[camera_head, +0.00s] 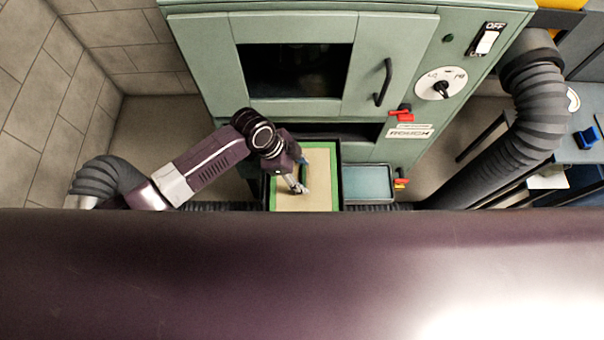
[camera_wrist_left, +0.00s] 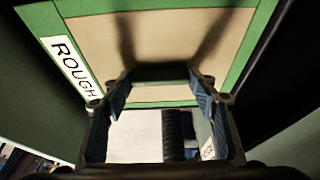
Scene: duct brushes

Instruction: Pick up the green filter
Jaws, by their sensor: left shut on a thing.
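The green filter (camera_head: 321,165) is a flat beige panel in a green frame, lying in front of the green cabinet at its lower opening. In the left wrist view the filter (camera_wrist_left: 185,35) fills the upper middle, with a white "ROUGH" label on its left edge. My left gripper (camera_head: 300,188) is over the filter's middle and is shut on it. In the left wrist view the blue-padded fingers of this gripper (camera_wrist_left: 160,92) are on either side of a dark bar at the filter's near side. The exact contact is hard to see. My right gripper is out of view.
The green cabinet (camera_head: 206,60) stands behind, with a dark window, a handle, a dial and an OFF switch (camera_head: 487,41). A bluish tray (camera_head: 368,182) is right of the filter. A ribbed duct (camera_head: 500,150) stands further right. Tiled walls close off the left.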

